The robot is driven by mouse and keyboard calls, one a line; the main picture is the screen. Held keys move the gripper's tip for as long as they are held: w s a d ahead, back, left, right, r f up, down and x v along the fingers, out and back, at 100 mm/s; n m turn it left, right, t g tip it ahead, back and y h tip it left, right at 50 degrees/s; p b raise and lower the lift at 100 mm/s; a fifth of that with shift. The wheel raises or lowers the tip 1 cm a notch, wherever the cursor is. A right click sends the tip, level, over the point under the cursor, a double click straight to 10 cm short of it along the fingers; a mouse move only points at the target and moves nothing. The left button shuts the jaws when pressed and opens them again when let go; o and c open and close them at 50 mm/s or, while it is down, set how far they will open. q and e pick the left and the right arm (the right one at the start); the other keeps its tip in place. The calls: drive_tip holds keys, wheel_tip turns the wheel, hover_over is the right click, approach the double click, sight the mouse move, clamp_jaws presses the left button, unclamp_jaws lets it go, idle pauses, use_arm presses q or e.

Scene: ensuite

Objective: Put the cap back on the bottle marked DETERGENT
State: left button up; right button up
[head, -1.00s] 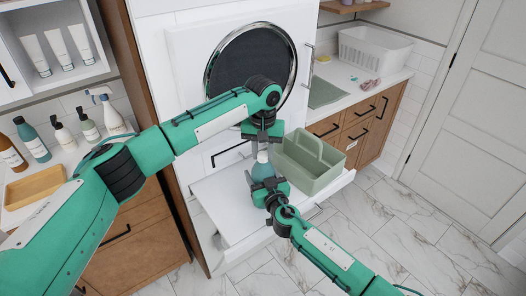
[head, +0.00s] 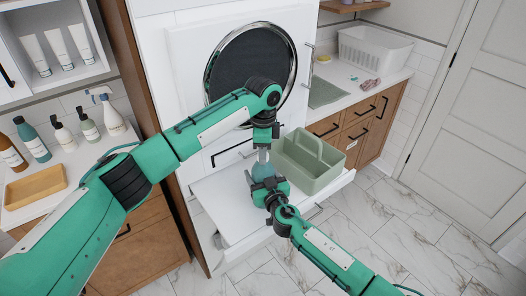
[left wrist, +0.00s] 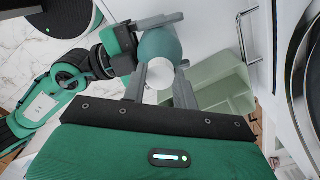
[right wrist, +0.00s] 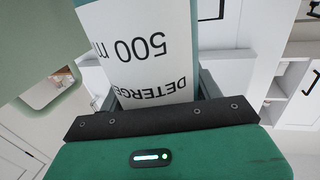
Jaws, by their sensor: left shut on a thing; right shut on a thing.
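The DETERGENT bottle (head: 264,171) has a teal body and a white label that reads 500 m and DETERGE in the right wrist view (right wrist: 140,50). My right gripper (head: 264,188) is shut around its body and holds it above the white pull-out shelf. My left gripper (head: 263,152) comes down from above, shut on the white cap (left wrist: 158,78) at the top of the bottle. In the left wrist view the cap lies between the fingertips, in line with the teal bottle (left wrist: 160,46). I cannot tell whether the cap is seated; the fingers hide the join.
A green caddy (head: 308,165) stands on the pull-out shelf (head: 222,203), just right of the bottle. A round dark appliance door (head: 240,70) is behind my left arm. Several bottles and a wooden tray (head: 36,186) are on the left counter. A white basket (head: 374,52) is at the back right.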

use_arm(q)
drive_tip(key=o, duration=1.1)
drive_tip(key=shift+r, duration=2.25)
drive_tip(key=shift+r+n, duration=0.1)
drive_tip(key=shift+n, duration=0.2)
drive_tip(key=shift+c, duration=0.3)
drive_tip(key=n, duration=0.2)
drive_tip(key=r+n, duration=0.1)
drive_tip(key=n, duration=0.1)
drive_tip(key=r+n, duration=0.1)
drive_tip(key=n, duration=0.3)
drive_tip(key=r+n, duration=0.1)
drive_tip(key=n, duration=0.2)
drive_tip(key=shift+r+n, duration=0.15)
drive_tip(key=shift+n, duration=0.15)
